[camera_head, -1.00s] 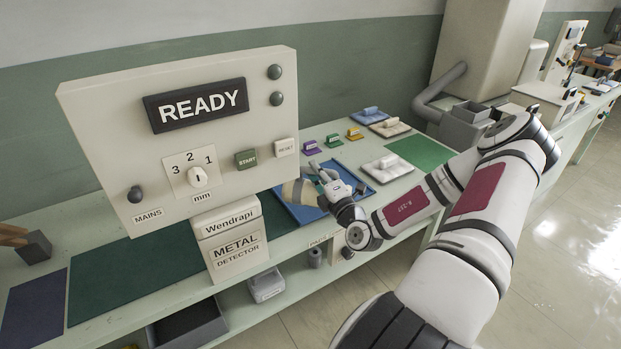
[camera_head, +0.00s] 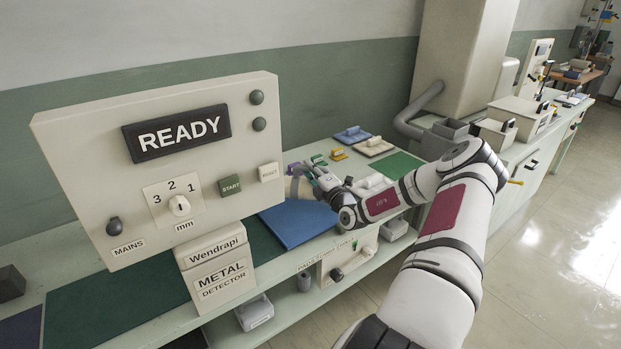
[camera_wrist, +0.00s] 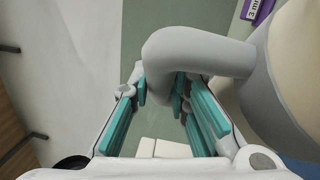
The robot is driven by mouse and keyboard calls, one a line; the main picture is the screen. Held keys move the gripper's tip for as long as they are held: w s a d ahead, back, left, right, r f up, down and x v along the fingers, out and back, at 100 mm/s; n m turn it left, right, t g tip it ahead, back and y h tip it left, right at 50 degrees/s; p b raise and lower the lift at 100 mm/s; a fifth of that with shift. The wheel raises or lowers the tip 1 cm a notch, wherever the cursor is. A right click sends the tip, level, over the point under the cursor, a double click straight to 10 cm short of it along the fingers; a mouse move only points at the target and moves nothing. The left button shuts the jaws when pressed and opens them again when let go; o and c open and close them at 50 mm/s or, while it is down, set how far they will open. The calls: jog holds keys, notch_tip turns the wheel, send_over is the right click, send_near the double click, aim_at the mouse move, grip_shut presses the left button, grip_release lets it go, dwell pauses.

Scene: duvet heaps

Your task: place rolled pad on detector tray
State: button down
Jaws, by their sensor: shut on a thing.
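The rolled pad (camera_head: 299,188) is a beige roll with a grey band and a curved grey handle (camera_wrist: 196,48). My gripper (camera_head: 322,183) is shut on that handle, its teal finger pads on either side of it in the wrist view (camera_wrist: 168,100). The roll hangs beside the gripper on its left in the head view, by the far edge of the blue detector tray (camera_head: 298,224). The tray lies flat and its visible part is empty. I cannot tell how high the roll is above the bench. The gripper and arm hide part of the bench behind.
The metal detector's panel (camera_head: 160,150), reading READY, stands left of the tray. A dark green strip (camera_head: 120,300) runs along the bench. Small coloured blocks and pads (camera_head: 352,134) lie at the back. A green mat (camera_head: 398,166) lies to the right.

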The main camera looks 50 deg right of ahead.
jog(key=shift+w+d+f, duration=0.1)
jog(key=shift+d+f, duration=0.1)
jog(key=shift+f, duration=1.7)
jog(key=c, duration=1.5)
grip_release()
jog(key=shift+s, duration=0.2)
jog(key=v, duration=1.1)
jog(key=shift+s+a, duration=0.15)
jog(key=shift+s, duration=0.15)
